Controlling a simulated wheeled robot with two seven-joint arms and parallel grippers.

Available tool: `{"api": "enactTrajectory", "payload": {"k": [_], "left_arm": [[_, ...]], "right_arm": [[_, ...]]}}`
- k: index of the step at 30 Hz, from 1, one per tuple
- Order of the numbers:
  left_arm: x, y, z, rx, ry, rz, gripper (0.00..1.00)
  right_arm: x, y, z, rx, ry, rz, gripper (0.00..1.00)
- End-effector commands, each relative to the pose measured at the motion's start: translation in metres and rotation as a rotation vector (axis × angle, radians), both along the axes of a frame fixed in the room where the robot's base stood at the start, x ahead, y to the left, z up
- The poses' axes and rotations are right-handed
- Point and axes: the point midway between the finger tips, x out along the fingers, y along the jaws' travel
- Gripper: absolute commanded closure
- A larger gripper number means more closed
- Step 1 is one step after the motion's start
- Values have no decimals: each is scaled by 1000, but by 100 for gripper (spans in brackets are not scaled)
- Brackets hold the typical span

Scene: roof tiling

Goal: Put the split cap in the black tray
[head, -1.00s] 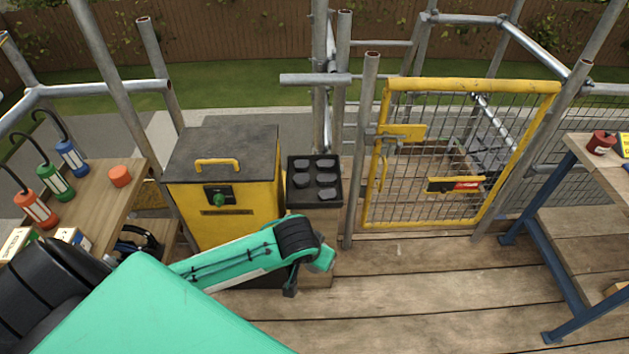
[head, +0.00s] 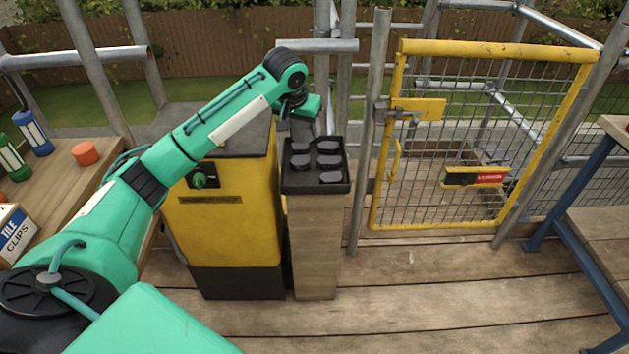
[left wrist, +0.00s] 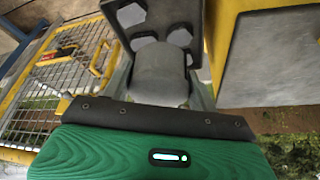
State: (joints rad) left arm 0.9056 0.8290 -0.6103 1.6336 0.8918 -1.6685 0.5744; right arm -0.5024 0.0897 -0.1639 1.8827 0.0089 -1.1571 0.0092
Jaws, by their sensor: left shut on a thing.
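The black tray (head: 316,188) stands on a wooden post beside the yellow box and holds several dark caps. It also shows in the left wrist view (left wrist: 178,12), behind the gripper. My left gripper (head: 303,128) is over the tray's back-left part, pointing down. In the left wrist view its fingers are shut on a grey rounded cap (left wrist: 160,75), which I take to be the split cap. Any split in it cannot be made out. The cap is in front of the tray's caps in that view; whether it touches the tray I cannot tell. My right gripper is not in view.
A yellow box with a dark lid (head: 225,225) stands left of the tray. A scaffold pole (head: 368,130) and yellow mesh gate (head: 480,140) are to its right. An orange cap (head: 85,153) and a tile clips box (head: 12,232) are on the left bench.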

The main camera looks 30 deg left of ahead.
Motion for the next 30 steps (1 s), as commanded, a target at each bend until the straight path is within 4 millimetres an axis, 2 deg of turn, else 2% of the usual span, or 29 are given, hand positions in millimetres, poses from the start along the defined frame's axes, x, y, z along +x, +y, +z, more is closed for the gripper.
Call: {"api": "enactTrajectory", "payload": {"k": [3, 7, 10, 14, 21, 24, 27, 30], "left_arm": [[8, 14, 7, 1, -3, 15, 63], [11, 22, 16, 1, -1, 23, 63], [11, 24, 11, 2, 2, 25, 63], [10, 24, -16, 2, 6, 25, 63], [10, 24, -81, 3, 5, 25, 63], [11, 24, -102, 2, 3, 26, 63], [11, 24, -117, 1, 3, 25, 63], [11, 23, -123, 2, 1, 25, 63]], "right_arm": [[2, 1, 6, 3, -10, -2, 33], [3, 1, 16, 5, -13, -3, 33], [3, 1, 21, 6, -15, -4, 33], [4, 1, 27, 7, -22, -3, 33], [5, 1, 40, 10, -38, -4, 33], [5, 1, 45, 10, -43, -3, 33], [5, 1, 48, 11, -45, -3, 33], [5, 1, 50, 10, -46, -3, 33]]}}
